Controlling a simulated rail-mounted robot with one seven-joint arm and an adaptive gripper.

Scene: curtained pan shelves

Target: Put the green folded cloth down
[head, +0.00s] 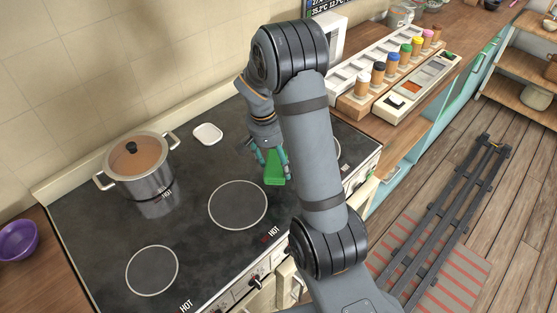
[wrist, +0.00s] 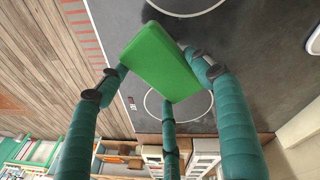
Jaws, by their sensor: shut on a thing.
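The green folded cloth (head: 274,168) is a small flat block in my gripper (head: 268,158), over the right part of the dark stove top (head: 195,235) in the head view. In the wrist view the cloth (wrist: 163,62) sits between the teal fingers of my gripper (wrist: 160,75), which are shut on it. The cloth looks tilted there, with stove rings beyond it. How far it is above the stove top I cannot tell. My arm hides part of the stove to the right of the cloth.
A lidded pot (head: 140,165) stands at the stove's back left, with a small white dish (head: 208,134) behind. A purple bowl (head: 17,241) is at far left. A spice rack with several bottles (head: 377,73) stands on the right counter. The front middle stove ring (head: 238,205) is bare.

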